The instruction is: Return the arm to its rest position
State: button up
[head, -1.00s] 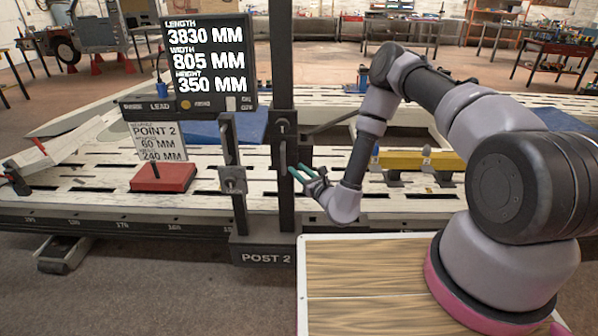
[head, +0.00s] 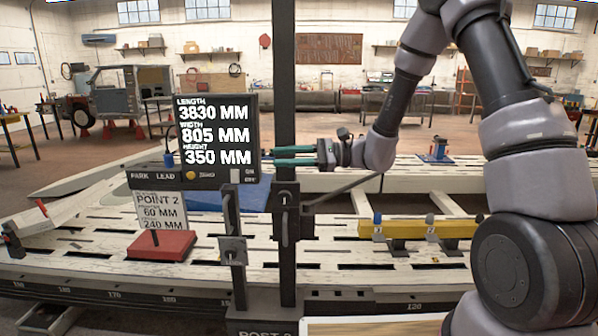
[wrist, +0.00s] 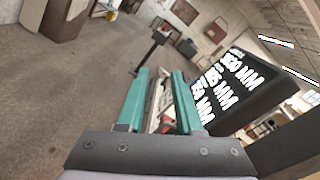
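My arm (head: 400,100) is raised at the right of the head view, its forearm bent down to the wrist. My gripper (head: 285,156) is level with the display and points left, its teal fingers apart with nothing held between them. In the head view the fingers overlap the dark upright post (head: 284,90); I cannot tell whether they touch it. In the wrist view the gripper (wrist: 160,75) shows both fingers with a gap between, and the display (wrist: 240,90) stands to their right.
The display (head: 215,135) reads 3830, 805 and 350 MM. Below it are a strip reading PARK LEAD (head: 155,178), a Point 2 card (head: 160,212) and a red block (head: 160,245). A yellow bar (head: 415,228) lies on the slotted white bench (head: 90,235).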

jog(key=s+d+r+n+g+h, duration=0.1)
jog(key=s+d+r+n+h, duration=0.55)
jog(key=s+d, duration=0.3)
jog(key=s+d+r+t+h, duration=0.3)
jog(key=d+t+h, duration=0.1)
jog(key=d, duration=0.5)
jog(key=s+d+r+t+h, duration=0.4)
jog(key=d+h, duration=0.1)
jog(key=d, duration=0.4)
jog(key=shift+s+d+r+t, duration=0.25)
jog(key=shift+d+r+t, duration=0.05)
jog(key=shift+d+t, duration=0.1)
